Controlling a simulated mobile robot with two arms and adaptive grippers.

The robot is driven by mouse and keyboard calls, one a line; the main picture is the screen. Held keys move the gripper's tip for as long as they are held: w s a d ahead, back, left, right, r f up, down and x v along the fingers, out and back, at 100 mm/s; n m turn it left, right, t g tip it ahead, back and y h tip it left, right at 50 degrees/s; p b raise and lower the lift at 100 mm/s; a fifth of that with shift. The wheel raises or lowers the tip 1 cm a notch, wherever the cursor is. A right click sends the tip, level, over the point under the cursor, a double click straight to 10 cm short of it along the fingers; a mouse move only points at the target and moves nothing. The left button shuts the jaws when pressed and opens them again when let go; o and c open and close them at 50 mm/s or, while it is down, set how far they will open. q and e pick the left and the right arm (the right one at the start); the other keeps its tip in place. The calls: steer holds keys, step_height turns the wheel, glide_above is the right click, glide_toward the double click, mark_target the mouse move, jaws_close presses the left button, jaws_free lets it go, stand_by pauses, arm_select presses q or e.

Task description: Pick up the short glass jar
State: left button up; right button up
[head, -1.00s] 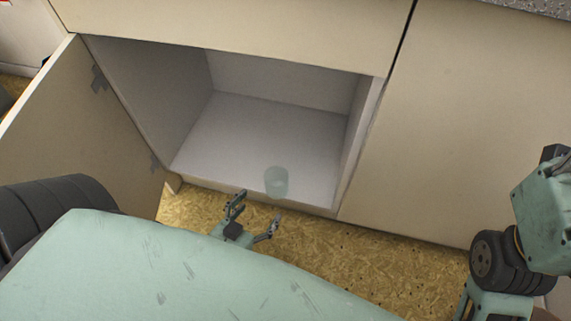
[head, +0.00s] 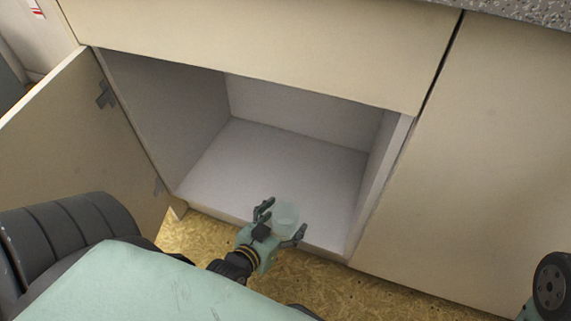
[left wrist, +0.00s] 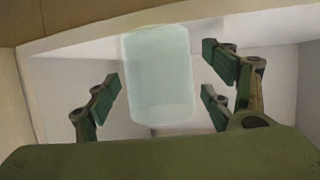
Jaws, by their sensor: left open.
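The short glass jar (head: 285,217) is pale, see-through and greenish. It stands at the front edge of the open cabinet's floor in the head view. My left gripper (head: 281,223) is open, with its fingers on either side of the jar. In the left wrist view the jar (left wrist: 160,75) lies between the spread fingers of my left gripper (left wrist: 163,92), with visible gaps on both sides. My right gripper is not in view.
The cabinet floor (head: 270,165) behind the jar is bare, with walls at both sides. The open cabinet door (head: 80,140) stands at the left. A closed panel (head: 470,170) is at the right. The speckled floor (head: 330,280) lies in front.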

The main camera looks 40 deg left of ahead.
arm_select(q)
steer(key=shift+w+f, duration=0.2)
steer(key=shift+w, duration=0.2)
steer(key=shift+c, duration=0.5)
steer(key=c, duration=1.3)
